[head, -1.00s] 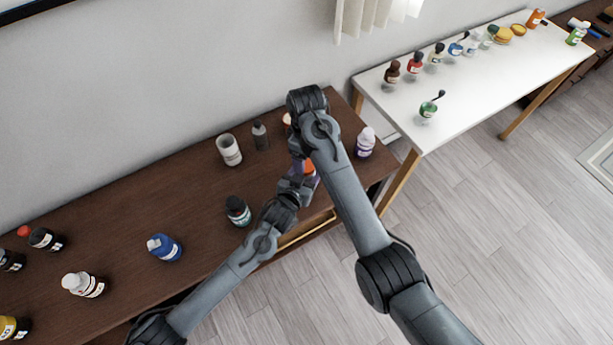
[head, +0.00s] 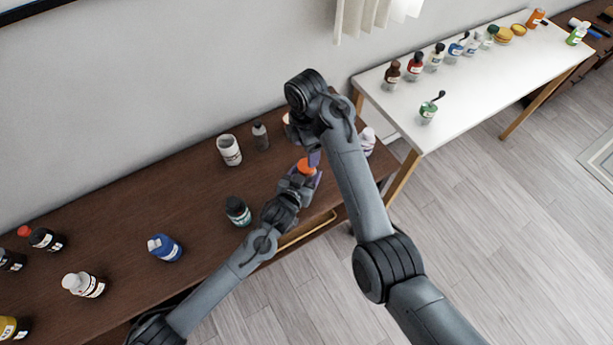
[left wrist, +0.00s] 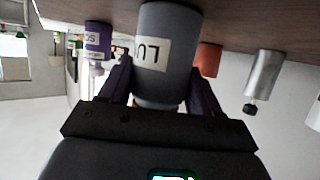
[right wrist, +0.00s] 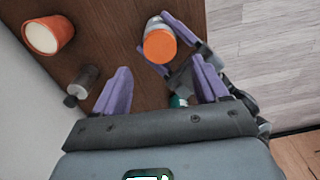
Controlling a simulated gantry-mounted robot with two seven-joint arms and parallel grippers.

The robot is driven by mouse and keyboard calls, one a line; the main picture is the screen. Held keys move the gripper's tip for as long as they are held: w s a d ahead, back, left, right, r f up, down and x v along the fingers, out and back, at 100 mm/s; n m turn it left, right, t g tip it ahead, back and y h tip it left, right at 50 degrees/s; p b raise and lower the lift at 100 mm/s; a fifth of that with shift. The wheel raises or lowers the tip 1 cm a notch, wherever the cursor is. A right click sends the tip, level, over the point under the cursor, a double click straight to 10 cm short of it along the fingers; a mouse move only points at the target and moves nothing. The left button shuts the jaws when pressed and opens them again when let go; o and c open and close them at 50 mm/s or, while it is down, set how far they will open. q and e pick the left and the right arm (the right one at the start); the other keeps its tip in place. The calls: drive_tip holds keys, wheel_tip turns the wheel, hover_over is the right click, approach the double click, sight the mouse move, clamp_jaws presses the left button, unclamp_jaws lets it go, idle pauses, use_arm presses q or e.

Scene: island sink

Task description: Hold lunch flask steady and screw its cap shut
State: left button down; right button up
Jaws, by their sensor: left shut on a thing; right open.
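The lunch flask is a grey cylinder with a pale label starting "LU" in the left wrist view (left wrist: 165,45). It stands upright on the dark wood top. Its orange cap (head: 306,166) is on its mouth and shows from above in the right wrist view (right wrist: 160,46); I cannot tell how tight it sits. My left gripper (head: 304,180) is shut around the flask body, a finger on each side. My right gripper (right wrist: 160,75) is open and empty, its purple fingers apart and clear of the cap. In the head view my right arm hides most of this gripper.
An orange-and-white cup (right wrist: 50,36) and a grey bottle with a black top (head: 260,136) stand behind the flask. A white cup (head: 229,150), a dark teal-labelled bottle (head: 238,211) and a white-capped purple bottle (head: 367,140) stand around. A white table (head: 470,100) is at right.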

sight(306, 165)
use_arm(q)
drive_tip(key=shift+f, duration=0.1)
use_arm(e)
drive_tip(key=n, duration=0.2)
drive_tip(key=r+n, duration=0.1)
drive_tip(key=n, duration=0.2)
drive_tip(key=shift+f, duration=4)
